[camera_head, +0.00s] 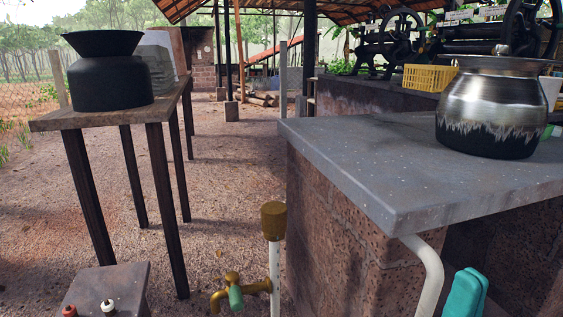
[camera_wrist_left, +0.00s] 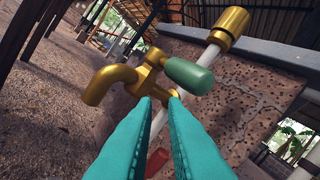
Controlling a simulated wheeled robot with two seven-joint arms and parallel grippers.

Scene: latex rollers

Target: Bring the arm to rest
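My right gripper (camera_head: 466,292) shows as teal fingers at the bottom right edge of the head view, beside the stone counter. Its fingers overlap there, so its opening cannot be told. No held thing shows at it. My left gripper (camera_wrist_left: 158,99) shows in the left wrist view as two teal fingers with a narrow empty gap between them. Its tips point toward a brass tap (camera_wrist_left: 120,78) with a green handle (camera_wrist_left: 188,76). The tips overlap the tap's lower part in the picture; contact cannot be told. The tap (camera_head: 260,287) also shows in the head view, without the left gripper.
A wooden table (camera_head: 105,118) at left bears a black pot (camera_head: 110,80). A small stand (camera_head: 125,285) is at lower left. Ground between is open.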

